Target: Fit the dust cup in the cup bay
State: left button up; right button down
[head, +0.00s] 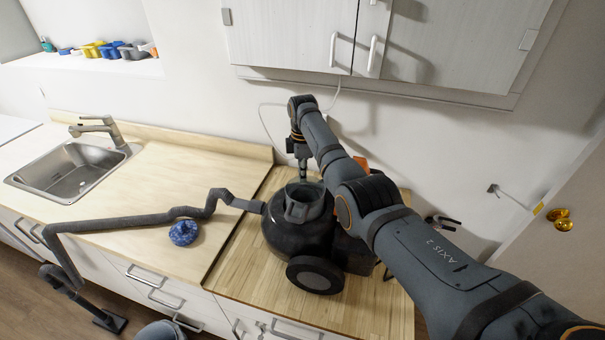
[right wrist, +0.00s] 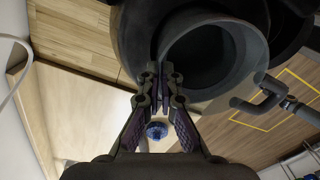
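The grey, open-topped dust cup (head: 303,208) stands at the top of the black vacuum cleaner (head: 285,238) on the wooden counter. I cannot tell how deep it sits, as the cup bay is hidden beneath it. In the right wrist view the cup (right wrist: 235,52) shows as a wide round opening with a thick rim. My right gripper (head: 303,172) reaches down from above to the cup's far rim. In the right wrist view its fingers (right wrist: 163,85) are nearly together, with the cup's wall pinched between them. My left gripper is not in view.
A grey hose (head: 140,220) runs left from the vacuum across the counter. A blue patterned round object (head: 184,232) lies beside it. A sink (head: 72,170) is at the left, and wall cabinets (head: 300,35) hang above. The pale counter between sink and vacuum is mostly clear.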

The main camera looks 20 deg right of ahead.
jog(key=shift+f+b, duration=1.05)
jog(key=shift+f, duration=1.05)
jog(key=c, duration=1.4)
grip_release()
jog(key=shift+r, duration=0.1)
jog(key=shift+c, duration=0.2)
notch_tip(320, 180, up, 12)
